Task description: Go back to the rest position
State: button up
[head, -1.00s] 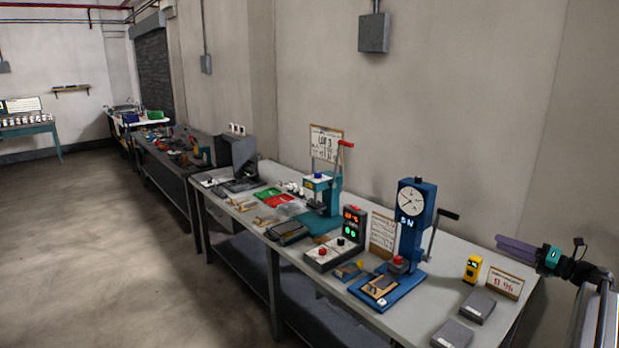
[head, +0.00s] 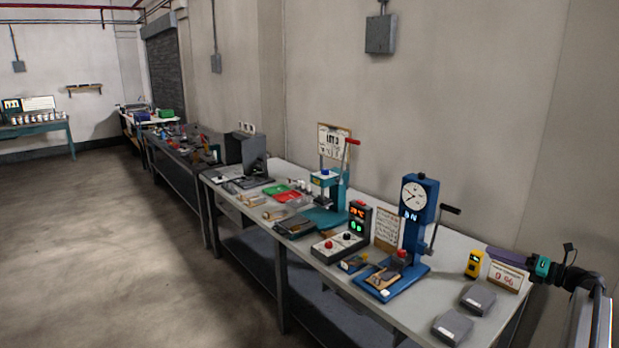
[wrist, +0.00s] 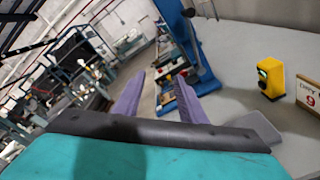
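My gripper (head: 506,258) is at the right of the head view, over the right end of the workbench (head: 400,312). Its purple fingers point left. In the wrist view the two purple fingers (wrist: 158,85) stand apart with nothing between them, so it is open and empty. In the head view the fingers overlap the top of a small sign (head: 505,277) and lie just right of a yellow device (head: 473,263). Whether they touch the sign cannot be told.
A blue press with a dial (head: 418,215) and a teal press (head: 327,200) stand on the bench. Two grey boxes (head: 478,299) (head: 452,328) lie near its right end. A control box with lit displays (head: 358,222) stands between the presses. The floor at left (head: 110,250) is clear.

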jog(key=s+a+f+n+g+h, duration=0.1)
jog(key=a+f+n+g, duration=0.45)
jog(key=a+f, duration=0.7)
jog(key=s+a+f+n+g+h, duration=0.1)
jog(key=s+a+f+n+g, duration=0.1)
jog(key=a+f+n, duration=1.05)
jog(key=s+a+f+n+g+h, duration=0.2)
jog(key=s+a+f+n, duration=0.1)
jog(key=s+a, duration=0.3)
jog(key=s+a+f+n+g+h, duration=0.2)
jog(key=s+a+f+n, duration=0.1)
jog(key=a, duration=0.6)
jog(key=s+a+f+n+g+h, duration=0.1)
jog(key=s+a+f+n+h, duration=0.15)
jog(key=s+n, duration=0.35)
jog(key=s+a+f+n+g+h, duration=0.1)
jog(key=s+a+f+n+h, duration=0.15)
jog(key=s+n, duration=0.35)
jog(key=s+f+g+b, duration=0.3)
jog(key=s+f+g, duration=0.2)
jog(key=s+f, duration=1.6)
jog(key=s, duration=0.4)
jog(key=shift+f+n, duration=0.2)
jog(key=shift+n, duration=0.2)
jog(key=shift+w+g, duration=0.15)
jog(key=shift+g, duration=0.1)
jog(key=shift+c, duration=0.7)
